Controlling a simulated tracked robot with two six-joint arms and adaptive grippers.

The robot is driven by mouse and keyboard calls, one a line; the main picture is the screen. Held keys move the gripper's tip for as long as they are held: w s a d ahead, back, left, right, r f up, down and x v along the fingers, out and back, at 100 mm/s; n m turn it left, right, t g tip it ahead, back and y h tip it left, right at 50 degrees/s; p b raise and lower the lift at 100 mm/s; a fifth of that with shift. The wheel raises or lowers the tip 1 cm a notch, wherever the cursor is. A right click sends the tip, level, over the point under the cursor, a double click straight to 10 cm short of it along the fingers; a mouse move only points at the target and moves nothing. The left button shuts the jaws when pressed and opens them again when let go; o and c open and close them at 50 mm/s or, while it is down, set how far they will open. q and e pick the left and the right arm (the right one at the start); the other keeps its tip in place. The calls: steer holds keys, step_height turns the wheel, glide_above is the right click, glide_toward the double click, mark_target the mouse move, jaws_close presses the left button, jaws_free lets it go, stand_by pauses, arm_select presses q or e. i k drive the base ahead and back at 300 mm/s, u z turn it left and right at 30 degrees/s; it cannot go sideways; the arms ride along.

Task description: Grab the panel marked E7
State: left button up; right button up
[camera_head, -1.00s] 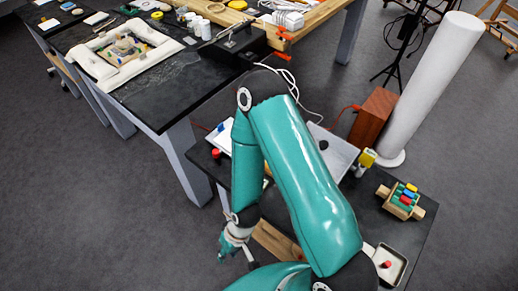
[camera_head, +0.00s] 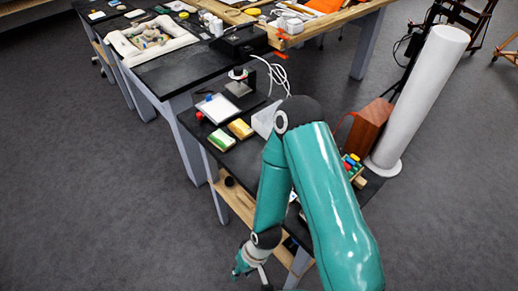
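I cannot make out any panel marked E7; no label is legible. A fragment (camera_head: 151,39) lies within white padding (camera_head: 119,45) on the far black table, too small to read. My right gripper (camera_head: 247,263) hangs at the bottom centre, in front of the low black table and over the grey floor. It is small and partly turned away, so its fingers are unclear, and I see nothing held in it. My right arm hides part of the low table. My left gripper is not in view.
The low table (camera_head: 211,150) carries a white tray (camera_head: 218,108), a yellow block (camera_head: 240,128) and a green block (camera_head: 222,139). A wooden box (camera_head: 369,128) and a tall white cylinder (camera_head: 418,98) stand to the right. The floor at left is clear.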

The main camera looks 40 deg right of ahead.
mark_target(238, 127)
steer(key=z, duration=0.05)
steer(key=k, duration=0.6)
steer(key=z, duration=0.2)
steer(key=i, duration=0.25)
steer(key=z, duration=2.6)
steer(key=k, duration=1.1)
steer(key=u, duration=1.45)
steer(key=i, duration=1)
steer(key=u, duration=0.05)
